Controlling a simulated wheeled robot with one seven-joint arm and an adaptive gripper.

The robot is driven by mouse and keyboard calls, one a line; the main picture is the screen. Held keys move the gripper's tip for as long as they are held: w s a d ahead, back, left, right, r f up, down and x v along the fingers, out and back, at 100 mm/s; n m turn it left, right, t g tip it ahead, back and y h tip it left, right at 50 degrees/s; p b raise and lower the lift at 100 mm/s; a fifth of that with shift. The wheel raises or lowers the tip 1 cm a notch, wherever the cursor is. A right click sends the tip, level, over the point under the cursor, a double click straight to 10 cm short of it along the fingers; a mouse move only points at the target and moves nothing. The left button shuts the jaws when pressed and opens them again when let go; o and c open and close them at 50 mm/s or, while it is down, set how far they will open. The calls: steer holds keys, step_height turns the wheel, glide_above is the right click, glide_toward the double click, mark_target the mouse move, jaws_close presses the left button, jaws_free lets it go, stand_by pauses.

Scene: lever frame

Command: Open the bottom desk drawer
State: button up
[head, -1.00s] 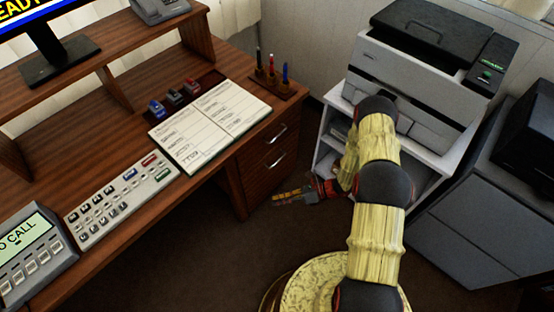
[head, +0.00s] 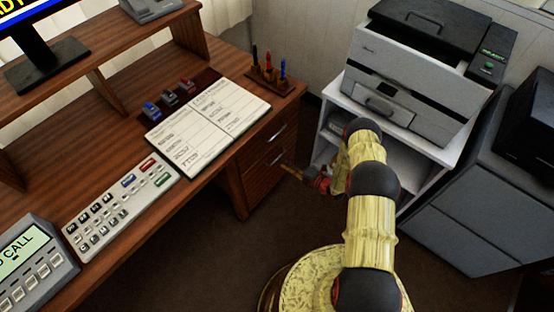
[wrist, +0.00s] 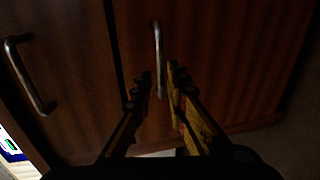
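The wooden desk drawers (head: 262,176) are closed in the head view, one above the other. The upper drawer's metal handle (head: 277,133) and the bottom drawer's handle (head: 276,156) face my arm. My gripper (head: 286,168) is at the front of the bottom drawer, close to its handle. In the wrist view the bottom drawer handle (wrist: 158,50) stands ahead, with its near end between the fingertips of my gripper (wrist: 159,72). The fingers are apart; I cannot tell whether they touch the handle. The upper handle (wrist: 30,75) is at left.
A white printer stand (head: 420,150) with a printer (head: 410,95) is right of the drawers, close to my arm. A grey cabinet (head: 465,215) stands further right. The desk top holds an open notebook (head: 207,125) and a pen holder (head: 275,84). The floor (head: 215,250) before the drawers is clear.

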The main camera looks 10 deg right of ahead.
mark_target(277, 158)
steer(key=b+x, duration=0.2)
steer(key=x, duration=0.4)
steer(key=shift+w+a+f, duration=0.1)
steer(key=shift+w, duration=0.1)
steer(key=shift+c, duration=0.9)
jaws_close()
